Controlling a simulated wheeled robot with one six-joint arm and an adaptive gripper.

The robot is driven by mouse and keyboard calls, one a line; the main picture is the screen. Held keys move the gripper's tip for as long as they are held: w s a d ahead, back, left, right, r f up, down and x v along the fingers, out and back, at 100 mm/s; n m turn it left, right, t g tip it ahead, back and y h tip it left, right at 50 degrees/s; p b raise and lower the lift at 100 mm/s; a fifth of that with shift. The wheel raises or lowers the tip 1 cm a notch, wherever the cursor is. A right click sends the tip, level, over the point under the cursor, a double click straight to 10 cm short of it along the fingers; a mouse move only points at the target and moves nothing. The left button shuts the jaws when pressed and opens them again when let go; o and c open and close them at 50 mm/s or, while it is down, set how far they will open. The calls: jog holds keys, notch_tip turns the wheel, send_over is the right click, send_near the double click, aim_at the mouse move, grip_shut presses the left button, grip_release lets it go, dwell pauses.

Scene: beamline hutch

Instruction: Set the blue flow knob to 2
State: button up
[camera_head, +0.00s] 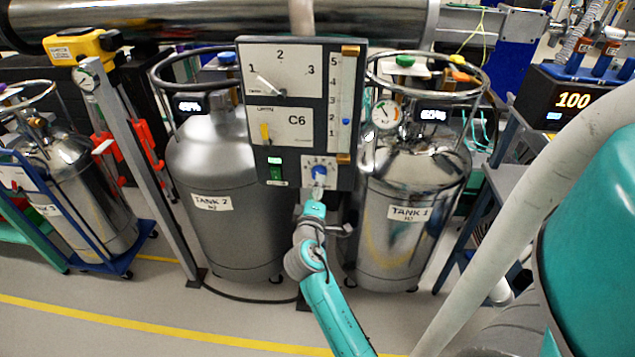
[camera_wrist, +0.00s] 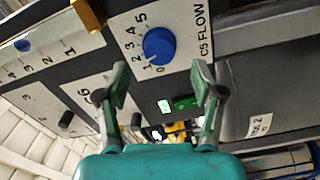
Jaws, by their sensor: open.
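The blue flow knob (camera_head: 319,172) is on a white dial plate at the bottom of the grey control panel (camera_head: 258,95). In the wrist view the knob (camera_wrist: 159,45) sits upper centre, with digits 0 to 5 around its left side and "C5 FLOW" printed beside it. Its exact setting is hard to read; a small pale mark seems to lie near the 0 and 1. My gripper (camera_wrist: 160,82) is open and empty, its two fingers apart below the knob in the picture, not around it. In the head view my gripper (camera_head: 317,192) is just below the knob, partly blurred into the dial.
A green switch (camera_head: 276,172) is left of the dial. A vertical scale (camera_head: 346,95) with a blue marker between 1 and 2 is above it. Tank 2 (camera_head: 212,225) and Tank 1 (camera_head: 400,240) stand on either side, close to my arm. Open floor lies in front.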

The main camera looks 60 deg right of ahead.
jog(key=v, duration=0.7)
jog(key=shift+a, duration=0.3)
jog(key=shift+s, duration=0.1)
jog(key=s+a+f+n+t+y, duration=0.1)
jog(key=s+a+f+t+y, duration=0.2)
jog(key=a, duration=0.4)
jog(key=s+a+f+n+t+y, duration=0.1)
jog(key=s+a+f+y, duration=0.1)
jog(key=a+f+y, duration=0.4)
jog(key=s+a+f+n+t+y, duration=0.1)
jog(key=s+a+f+t, duration=0.15)
jog(key=a, duration=0.55)
jog(key=s+a+r+m+y, duration=0.2)
jog(key=s+a, duration=0.4)
jog(key=s, duration=0.3)
jog(key=s+a+r+m+t+y, duration=0.1)
jog(key=s+a+r+y, duration=0.3)
jog(key=s, duration=0.5)
jog(key=shift+a+r+m+y, duration=0.3)
jog(key=shift+a+r+m, duration=0.05)
jog(key=shift+a+m, duration=0.5)
